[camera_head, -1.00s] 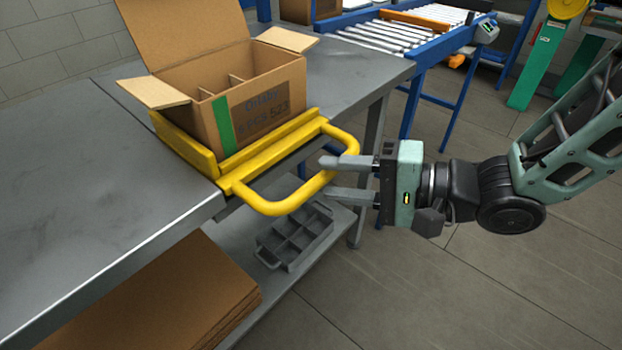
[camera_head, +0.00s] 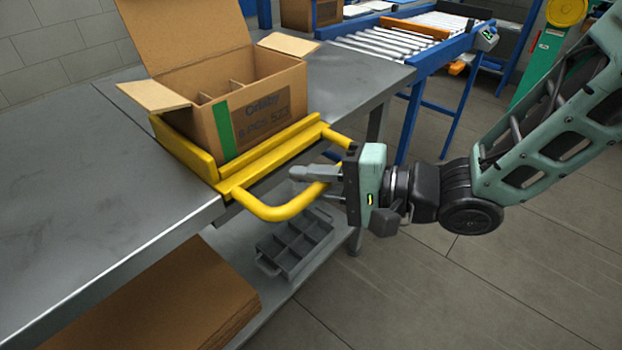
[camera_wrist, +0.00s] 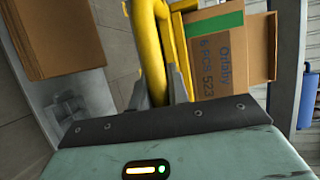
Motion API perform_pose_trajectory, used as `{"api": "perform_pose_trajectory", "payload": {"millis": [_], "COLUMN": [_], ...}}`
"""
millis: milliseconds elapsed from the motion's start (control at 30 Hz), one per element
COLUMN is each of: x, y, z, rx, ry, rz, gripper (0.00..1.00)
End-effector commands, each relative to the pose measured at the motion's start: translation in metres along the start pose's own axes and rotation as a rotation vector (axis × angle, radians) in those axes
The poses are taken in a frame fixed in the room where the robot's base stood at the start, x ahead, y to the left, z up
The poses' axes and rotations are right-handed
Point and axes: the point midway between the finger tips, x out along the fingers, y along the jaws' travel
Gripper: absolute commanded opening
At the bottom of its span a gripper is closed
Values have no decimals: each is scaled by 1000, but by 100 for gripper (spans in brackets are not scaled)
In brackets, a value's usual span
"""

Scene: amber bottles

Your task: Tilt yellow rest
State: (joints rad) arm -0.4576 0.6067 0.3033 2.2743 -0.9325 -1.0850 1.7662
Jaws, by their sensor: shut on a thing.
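The yellow rest (camera_head: 268,156) sits at the edge of the grey workbench, with its looped handle (camera_head: 285,207) sticking out past the edge. An open cardboard box (camera_head: 250,105) with dividers inside and a green stripe stands on the rest. My gripper (camera_head: 310,175) is at the outer bar of the handle, its fingers closed around the bar. In the wrist view the yellow handle (camera_wrist: 152,55) runs down between the fingers, and the box (camera_wrist: 225,60) shows beside it. The gripper body hides part of the handle in the head view.
The workbench (camera_head: 90,190) is bare to the left of the box. A grey divided tray (camera_head: 292,245) and flat cardboard sheets (camera_head: 185,300) lie on the shelf below. A roller conveyor (camera_head: 400,40) stands behind. The floor at right is clear.

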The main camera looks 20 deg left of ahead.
Motion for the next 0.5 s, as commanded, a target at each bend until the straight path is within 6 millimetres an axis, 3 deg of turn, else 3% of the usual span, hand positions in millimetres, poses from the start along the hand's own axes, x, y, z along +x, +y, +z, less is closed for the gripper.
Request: {"api": "perform_pose_trajectory", "payload": {"millis": [233,500], "x": [5,9], "y": [23,25], "z": [-3,-4], "rx": [-60,-121], "ry": [0,0], "rz": [-165,-297], "gripper": [0,0]}}
